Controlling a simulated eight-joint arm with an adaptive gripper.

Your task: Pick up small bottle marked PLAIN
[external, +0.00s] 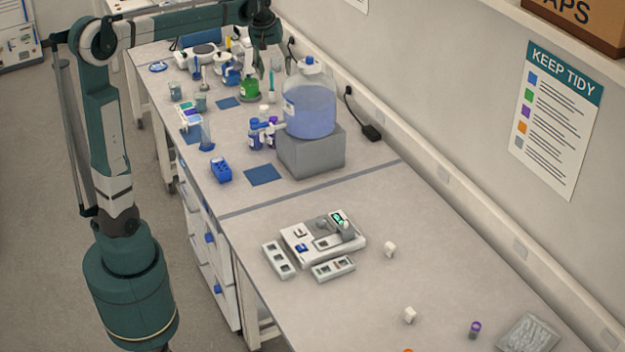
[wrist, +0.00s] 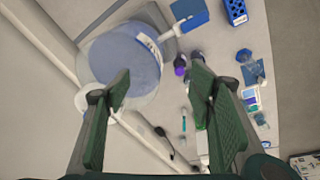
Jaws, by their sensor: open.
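Two small bottles stand side by side just left of the large carboy in the external view: one with a blue cap (external: 254,133) and one with a darker purple cap (external: 270,134). Their labels are too small to read, so I cannot tell which is marked PLAIN. In the wrist view a purple-capped bottle (wrist: 180,67) shows between the fingers, nearer the right one, with another dark bottle top (wrist: 197,56) beside it. My gripper (wrist: 161,72) is open and empty, fingers wide apart. In the external view my gripper (external: 264,32) is high over the far bench.
The large blue carboy (external: 312,108) on a grey block (external: 312,152) stands right beside the bottles. A blue rack (external: 221,170), a blue mat (external: 262,175) and glassware (external: 206,133) are nearby. A green bottle (external: 250,88) stands behind. The near bench has a balance (external: 323,236).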

